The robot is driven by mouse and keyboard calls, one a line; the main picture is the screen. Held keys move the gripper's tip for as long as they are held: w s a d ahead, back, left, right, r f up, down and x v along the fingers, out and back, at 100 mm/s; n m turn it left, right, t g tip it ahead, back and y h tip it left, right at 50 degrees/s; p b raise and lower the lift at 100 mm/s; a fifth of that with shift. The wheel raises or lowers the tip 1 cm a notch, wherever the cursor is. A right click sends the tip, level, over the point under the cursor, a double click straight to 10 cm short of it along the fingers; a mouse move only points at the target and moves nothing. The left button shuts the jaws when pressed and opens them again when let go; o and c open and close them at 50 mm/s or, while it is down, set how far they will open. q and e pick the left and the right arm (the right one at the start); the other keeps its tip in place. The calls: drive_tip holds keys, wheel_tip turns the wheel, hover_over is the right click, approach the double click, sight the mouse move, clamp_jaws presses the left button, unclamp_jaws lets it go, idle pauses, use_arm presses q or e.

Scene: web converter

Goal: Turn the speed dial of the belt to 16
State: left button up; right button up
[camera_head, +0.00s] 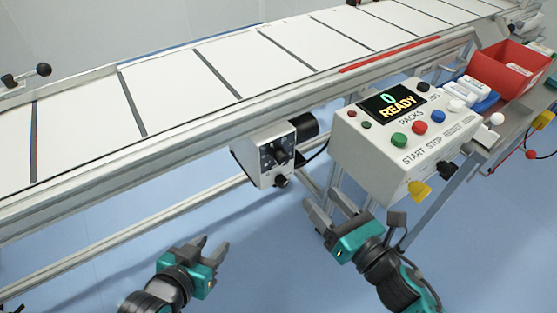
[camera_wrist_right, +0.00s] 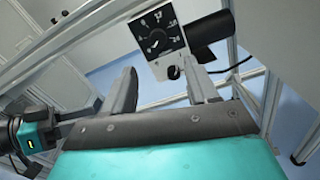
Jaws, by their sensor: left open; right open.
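The speed dial (camera_head: 281,156) is a black knob on the front of a small white motor box (camera_head: 262,172) under the belt. In the right wrist view the dial's black face (camera_wrist_right: 157,38) carries white numbers and a white pointer mark; I cannot read its setting for sure. My right gripper (camera_head: 324,203) is open and empty, below and right of the box, apart from it. In its wrist view the fingers (camera_wrist_right: 160,78) point towards the dial. My left gripper (camera_head: 214,244) is open and empty, lower left of the box.
The belt (camera_head: 160,95) runs across above. A control box (camera_head: 380,155) with coloured buttons and a display reading "0 READY" stands just right of the dial. A lower rail (camera_head: 130,235) runs under the belt. A red bin (camera_head: 510,70) is at far right. The floor in front is clear.

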sight(286, 160)
drive_tip(key=shift+n, duration=0.4)
drive_tip(key=x, duration=1.3)
drive_tip(key=shift+a+f+b, duration=0.1)
drive_tip(key=shift+a+b, duration=0.15)
drive_tip(key=shift+b, duration=0.05)
drive_tip(key=c, duration=1.1)
